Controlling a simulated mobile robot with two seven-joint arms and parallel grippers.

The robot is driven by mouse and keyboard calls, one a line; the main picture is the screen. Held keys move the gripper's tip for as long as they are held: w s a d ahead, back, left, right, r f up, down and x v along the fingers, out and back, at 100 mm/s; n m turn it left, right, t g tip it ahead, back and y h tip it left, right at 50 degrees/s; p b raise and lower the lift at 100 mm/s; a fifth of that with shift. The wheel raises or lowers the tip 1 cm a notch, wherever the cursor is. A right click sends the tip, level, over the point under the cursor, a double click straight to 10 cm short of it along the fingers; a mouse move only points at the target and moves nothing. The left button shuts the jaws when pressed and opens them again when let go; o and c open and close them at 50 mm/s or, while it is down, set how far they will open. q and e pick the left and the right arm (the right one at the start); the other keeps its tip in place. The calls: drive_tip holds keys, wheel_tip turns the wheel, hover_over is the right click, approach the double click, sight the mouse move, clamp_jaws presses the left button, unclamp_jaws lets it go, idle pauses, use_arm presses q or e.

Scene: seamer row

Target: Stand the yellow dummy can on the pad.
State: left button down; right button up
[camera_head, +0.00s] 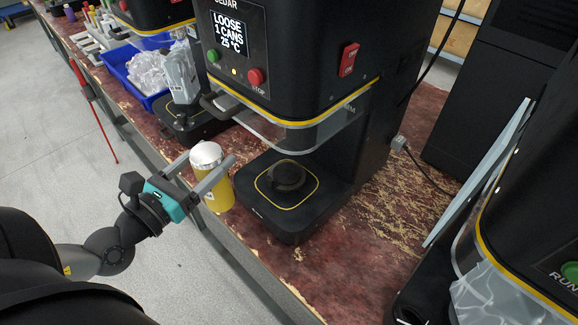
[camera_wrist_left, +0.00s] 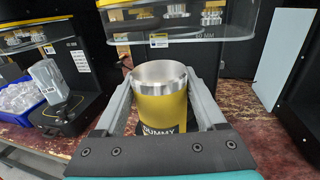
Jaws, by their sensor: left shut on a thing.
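The yellow dummy can (camera_head: 217,193) has a silver top and stands upright between the fingers of my left gripper (camera_head: 211,176), which is shut on it. In the left wrist view the can (camera_wrist_left: 162,105) shows an open metal rim and a dark label reading "DUMMY", with a grey finger on each side. The can is at the front edge of the bench, left of the seamer base. The round black pad (camera_head: 287,176) sits on that base inside a yellow outline, with nothing on it. My right gripper is not in view.
The black seamer (camera_head: 330,60) rises behind the pad, with a clear guard (camera_head: 300,135) above it. A blue bin (camera_head: 125,75) with bagged items and another machine base (camera_head: 185,125) are to the left. The worn red bench (camera_head: 385,215) is clear right of the base.

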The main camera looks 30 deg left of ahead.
use_arm(q)
drive_tip(key=w+d+p, duration=0.2)
drive_tip(key=w+d, duration=0.1)
drive_tip(key=w, duration=0.6)
drive_tip(key=w+d+p, duration=0.3)
drive_tip(key=w, duration=0.6)
wheel_tip(320, 180, down, 7)
drive_tip(key=b, duration=0.4)
drive_tip(key=shift+w+b, duration=0.4)
drive_tip(key=shift+d, duration=0.1)
drive_tip(key=shift+f, duration=0.1)
unclamp_jaws()
